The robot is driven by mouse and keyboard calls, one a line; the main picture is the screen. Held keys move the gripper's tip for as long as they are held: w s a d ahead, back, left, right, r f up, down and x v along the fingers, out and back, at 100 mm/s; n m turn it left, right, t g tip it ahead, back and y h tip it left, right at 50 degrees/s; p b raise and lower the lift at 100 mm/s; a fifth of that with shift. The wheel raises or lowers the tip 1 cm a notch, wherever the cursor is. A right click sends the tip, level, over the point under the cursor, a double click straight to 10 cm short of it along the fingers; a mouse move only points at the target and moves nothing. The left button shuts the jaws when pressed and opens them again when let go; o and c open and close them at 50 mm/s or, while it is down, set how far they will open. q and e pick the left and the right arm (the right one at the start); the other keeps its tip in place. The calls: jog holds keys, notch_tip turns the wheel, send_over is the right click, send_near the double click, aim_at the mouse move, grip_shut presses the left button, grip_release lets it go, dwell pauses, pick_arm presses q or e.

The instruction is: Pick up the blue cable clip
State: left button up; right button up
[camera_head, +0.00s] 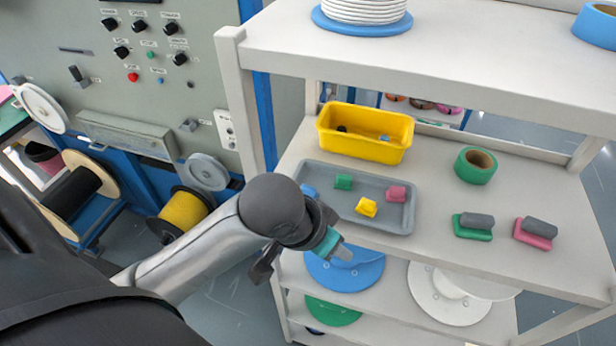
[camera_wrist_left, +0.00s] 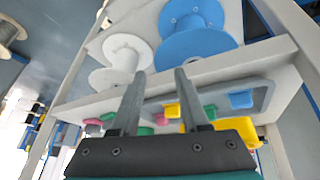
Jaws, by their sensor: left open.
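The blue cable clip (camera_head: 308,192) lies at the left end of the grey tray (camera_head: 408,222), partly hidden behind my left wrist in the head view. It also shows in the left wrist view (camera_wrist_left: 241,100), to the right of the fingers. Green (camera_head: 343,182), yellow (camera_head: 366,207) and pink (camera_head: 396,194) clips share the tray. My left gripper (camera_head: 342,253) is in front of the shelf edge, apart from the clips. In the wrist view its two fingers (camera_wrist_left: 160,75) are spread with nothing between them. My right gripper is not in view.
A yellow bin (camera_head: 365,145) stands behind the tray. A green tape roll (camera_head: 475,165) and green and pink erasers-like blocks (camera_head: 473,226) sit to the right. The upper shelf (camera_head: 440,65) overhangs the back. Blue (camera_head: 345,270) and white spools stand on the shelf below.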

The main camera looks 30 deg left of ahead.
pick_arm(q)
jog(key=w+a+r+y, duration=0.1)
jog(key=w+a+r, duration=0.3)
jog(key=r, duration=0.3)
jog(key=n+y, duration=0.2)
jog(key=n, duration=0.2)
send_near(308, 188)
jog(key=x, duration=0.8)
jog(key=shift+w+f, duration=0.2)
jog(key=shift+f, duration=0.1)
jog(key=shift+c, duration=0.2)
grip_shut()
